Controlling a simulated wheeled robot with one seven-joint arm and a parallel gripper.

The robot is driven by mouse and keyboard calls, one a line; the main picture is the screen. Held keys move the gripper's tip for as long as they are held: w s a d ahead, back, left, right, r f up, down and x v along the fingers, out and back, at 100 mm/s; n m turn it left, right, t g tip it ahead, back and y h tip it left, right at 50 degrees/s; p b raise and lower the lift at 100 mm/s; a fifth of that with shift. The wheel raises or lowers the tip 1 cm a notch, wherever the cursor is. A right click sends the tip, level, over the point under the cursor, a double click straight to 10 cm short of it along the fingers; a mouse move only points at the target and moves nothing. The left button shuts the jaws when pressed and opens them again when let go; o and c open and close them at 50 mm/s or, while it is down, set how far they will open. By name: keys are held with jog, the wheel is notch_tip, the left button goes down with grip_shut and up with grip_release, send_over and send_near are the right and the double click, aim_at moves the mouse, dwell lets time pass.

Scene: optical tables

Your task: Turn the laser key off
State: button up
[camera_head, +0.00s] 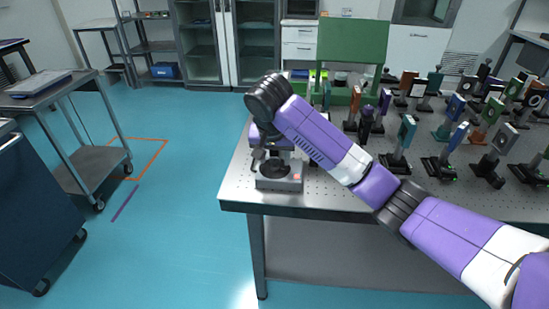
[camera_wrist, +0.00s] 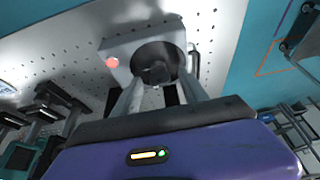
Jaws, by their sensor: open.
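The laser key unit is a grey box (camera_head: 279,184) on the near left corner of the optical table. It has a black round dial face (camera_head: 274,169) and a small red button (camera_head: 296,177). In the wrist view the grey box (camera_wrist: 118,47) shows the black round recess with a dark key-like knob (camera_wrist: 157,73) in its middle, and the red button (camera_wrist: 112,62) to the left. My gripper (camera_head: 271,158) points down just above the box. In the wrist view its two fingers (camera_wrist: 160,85) are apart on either side of the knob. I cannot tell whether they touch it.
The perforated optical table (camera_head: 330,185) carries many mounted optics (camera_head: 403,140) to the right and behind. A green panel (camera_head: 352,42) stands at the back. A grey cart (camera_head: 88,165) stands at the left. The blue floor between the cart and the table is clear.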

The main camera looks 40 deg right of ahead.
grip_shut()
